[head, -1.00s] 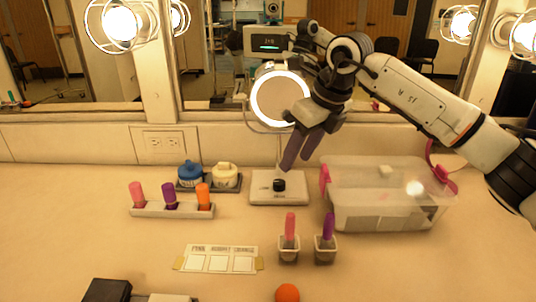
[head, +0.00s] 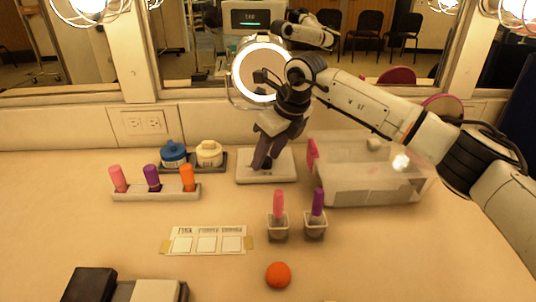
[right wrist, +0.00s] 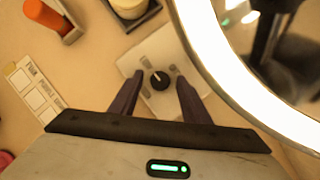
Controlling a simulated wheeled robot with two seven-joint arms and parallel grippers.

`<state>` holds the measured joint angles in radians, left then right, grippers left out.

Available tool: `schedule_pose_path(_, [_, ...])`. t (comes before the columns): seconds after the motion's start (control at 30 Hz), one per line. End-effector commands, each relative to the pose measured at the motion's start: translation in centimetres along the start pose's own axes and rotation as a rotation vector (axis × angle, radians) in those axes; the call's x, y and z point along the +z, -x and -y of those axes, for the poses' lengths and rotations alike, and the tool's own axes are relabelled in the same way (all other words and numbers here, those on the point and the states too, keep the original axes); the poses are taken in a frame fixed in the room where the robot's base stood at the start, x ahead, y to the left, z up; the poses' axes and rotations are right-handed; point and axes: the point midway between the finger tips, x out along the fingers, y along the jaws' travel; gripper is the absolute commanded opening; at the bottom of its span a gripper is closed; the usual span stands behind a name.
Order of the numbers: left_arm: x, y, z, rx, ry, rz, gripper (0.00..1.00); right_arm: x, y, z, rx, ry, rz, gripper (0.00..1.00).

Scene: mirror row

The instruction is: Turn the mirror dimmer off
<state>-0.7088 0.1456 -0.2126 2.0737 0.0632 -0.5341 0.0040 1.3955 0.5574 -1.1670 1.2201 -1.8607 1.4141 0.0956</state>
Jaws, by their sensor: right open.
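The round mirror (head: 236,75) stands at the back with its ring lit. Its pale base plate (head: 284,166) lies on the counter below. In the right wrist view the black dimmer knob (right wrist: 160,80) with a white pointer mark sits on that plate (right wrist: 146,54). My right gripper (head: 264,166) is open, pointing down over the plate, and its fingers hide the knob in the head view. In the right wrist view the gripper (right wrist: 159,78) has one dark finger on each side of the knob, with gaps showing. My left gripper is not in view.
A clear bin (head: 370,185) stands right of the base. A tube rack (head: 155,192) and a tray with blue (head: 173,154) and cream (head: 209,153) jars stand left.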

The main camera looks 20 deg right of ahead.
Motion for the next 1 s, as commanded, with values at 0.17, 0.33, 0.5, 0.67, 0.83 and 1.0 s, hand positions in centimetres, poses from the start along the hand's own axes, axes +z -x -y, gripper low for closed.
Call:
schedule_pose_path(0.17, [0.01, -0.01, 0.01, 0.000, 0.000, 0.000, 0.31, -0.01, -0.02, 0.00, 0.000, 0.000, 0.000, 0.43])
schedule_pose_path(0.33, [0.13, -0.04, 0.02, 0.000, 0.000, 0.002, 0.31, -0.02, 0.00, 0.00, 0.000, 0.000, -0.001, 0.16])
schedule_pose_path(0.5, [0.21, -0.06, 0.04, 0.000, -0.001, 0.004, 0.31, -0.02, 0.02, 0.00, 0.000, -0.001, -0.001, 0.02])
schedule_pose_path(0.67, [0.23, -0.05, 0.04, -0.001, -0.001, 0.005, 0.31, -0.01, 0.03, -0.03, -0.007, -0.017, -0.001, 0.02])
schedule_pose_path(0.83, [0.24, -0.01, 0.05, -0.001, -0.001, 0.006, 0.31, 0.01, 0.04, -0.11, -0.032, -0.075, -0.001, 0.02])
schedule_pose_path(1.0, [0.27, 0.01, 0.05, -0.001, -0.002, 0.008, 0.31, 0.04, 0.02, -0.23, -0.077, -0.182, -0.002, 0.02])
